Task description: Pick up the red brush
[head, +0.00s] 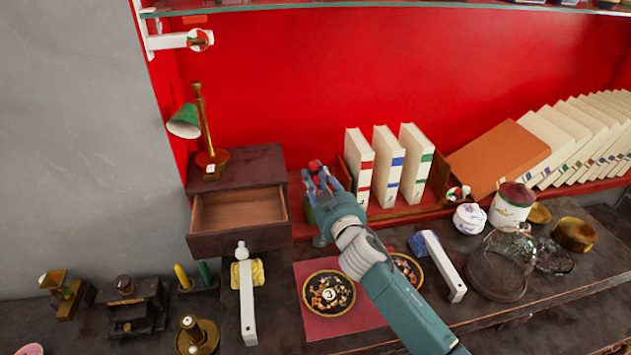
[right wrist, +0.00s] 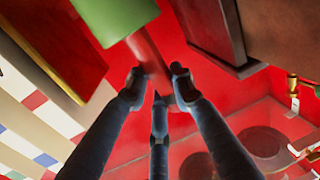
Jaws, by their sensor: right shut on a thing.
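My right gripper (head: 316,178) is raised in front of the red back wall, between the open drawer and the upright books. Its fingers are shut on the red brush (head: 315,166), whose red end shows at the fingertips. In the right wrist view the fingers (right wrist: 154,85) close around its red shaft (right wrist: 147,52). A green cylinder (right wrist: 115,15) adjoins the shaft at the top of that view; I cannot tell whether it is part of the brush or a separate holder. The hand and arm hide part of the brush in the head view. My left gripper is not in view.
A wooden box with an open, empty drawer (head: 240,208) stands left of the gripper, with a green lamp (head: 186,121) on it. Upright books (head: 385,165) stand close on the right. Below lies a red mat (head: 313,325) with decorated plates. Glassware (head: 510,250) stands at right.

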